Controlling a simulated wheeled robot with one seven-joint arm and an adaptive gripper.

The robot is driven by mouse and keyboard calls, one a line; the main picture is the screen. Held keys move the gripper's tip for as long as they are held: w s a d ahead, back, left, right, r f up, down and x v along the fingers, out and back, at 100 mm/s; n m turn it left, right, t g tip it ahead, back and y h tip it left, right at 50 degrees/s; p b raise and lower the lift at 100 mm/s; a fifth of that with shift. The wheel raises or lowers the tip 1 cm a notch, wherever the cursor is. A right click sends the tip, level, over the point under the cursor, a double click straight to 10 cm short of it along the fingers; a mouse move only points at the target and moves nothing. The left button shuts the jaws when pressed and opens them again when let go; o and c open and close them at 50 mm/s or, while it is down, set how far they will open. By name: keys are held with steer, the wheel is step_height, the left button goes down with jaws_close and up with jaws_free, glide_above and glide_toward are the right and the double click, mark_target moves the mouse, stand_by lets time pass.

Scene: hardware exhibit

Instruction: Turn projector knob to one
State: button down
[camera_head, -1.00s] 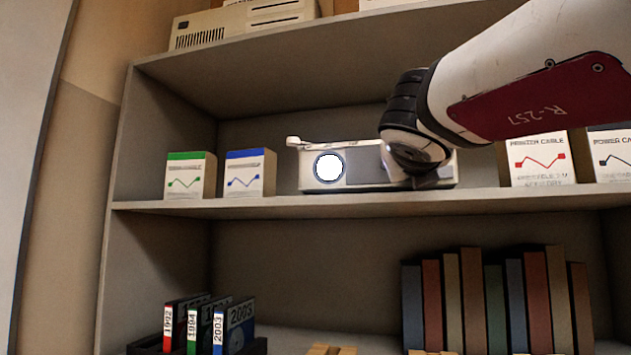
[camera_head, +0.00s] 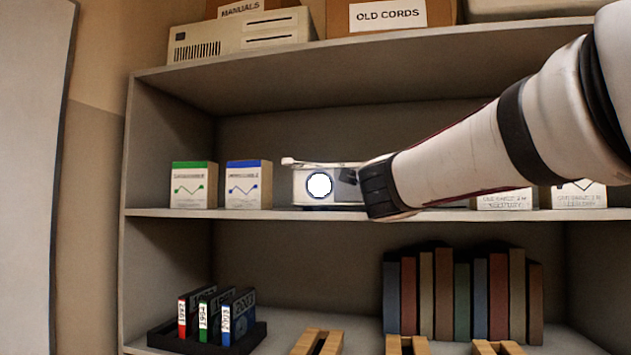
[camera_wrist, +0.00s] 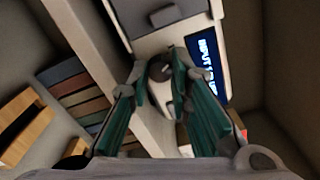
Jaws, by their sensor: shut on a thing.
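The white projector (camera_head: 303,187) stands on the middle shelf, its lit round lens (camera_head: 320,185) facing out. My arm covers its right part in the head view. In the wrist view the projector body (camera_wrist: 160,38) shows a dark round knob (camera_wrist: 159,69) and a blue display (camera_wrist: 208,65). The display's tilted text seems to read "INPUT 1", with the rest unclear. My gripper (camera_wrist: 160,75) has its two green-sided fingers on either side of the knob and is shut on it. The knob's pointer mark cannot be made out.
Green (camera_head: 193,185) and blue (camera_head: 248,185) labelled boxes stand left of the projector. More boxes (camera_head: 505,198) stand to the right, behind my arm. The shelf edge (camera_head: 260,214) runs close below. Books (camera_head: 443,295) and a disk tray (camera_head: 205,347) are underneath.

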steer(key=shift+n+p, duration=0.9)
steer(key=shift+n, duration=0.3)
steer(key=c, duration=1.8)
jaws_free()
steer(key=shift+o, duration=0.2)
steer(key=v, duration=1.2)
